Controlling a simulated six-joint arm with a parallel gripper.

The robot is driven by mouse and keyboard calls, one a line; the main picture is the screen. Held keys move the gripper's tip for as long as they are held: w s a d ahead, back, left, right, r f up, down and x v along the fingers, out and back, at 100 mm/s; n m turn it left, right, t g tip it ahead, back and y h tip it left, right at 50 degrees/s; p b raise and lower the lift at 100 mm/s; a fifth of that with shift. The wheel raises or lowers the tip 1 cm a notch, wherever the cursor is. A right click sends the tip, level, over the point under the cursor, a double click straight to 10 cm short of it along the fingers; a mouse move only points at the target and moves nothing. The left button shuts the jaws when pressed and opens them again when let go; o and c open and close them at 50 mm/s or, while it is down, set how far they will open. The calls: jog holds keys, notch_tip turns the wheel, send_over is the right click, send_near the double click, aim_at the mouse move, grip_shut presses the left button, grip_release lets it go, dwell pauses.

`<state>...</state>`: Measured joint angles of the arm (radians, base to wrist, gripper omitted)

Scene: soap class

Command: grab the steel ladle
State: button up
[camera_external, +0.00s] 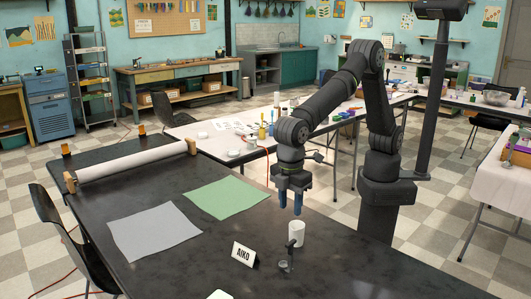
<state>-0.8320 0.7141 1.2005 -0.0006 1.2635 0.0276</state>
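My gripper (290,207) has blue fingers that point down over the dark table (350,262). The fingers are apart with a gap between them, and nothing shows between them. A small dark grey metal object with an upright stem, which looks like the steel ladle (286,265), is on the table below my gripper and nearer the camera. It is small in the picture, so its exact shape is hard to tell. My gripper is apart from it.
A white cup (297,231) stands just behind the ladle, close to it. A name sign (244,254) stands to the left. A grey sheet (155,233) and a green sheet (227,197) lie farther left. A paper roll (132,158) is at the back left. The table's right front is clear.

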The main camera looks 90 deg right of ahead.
aim_at(292, 242)
jog(key=shift+n+g+h, duration=0.4)
jog(key=shift+g+h, duration=0.1)
jog(key=f, duration=1.3)
jog(key=shift+s, duration=0.4)
jog(key=shift+d+f, duration=0.15)
jog(key=shift+f, duration=1.2)
jog(key=shift+d+f, duration=0.1)
jog(key=shift+f, duration=1.2)
grip_shut()
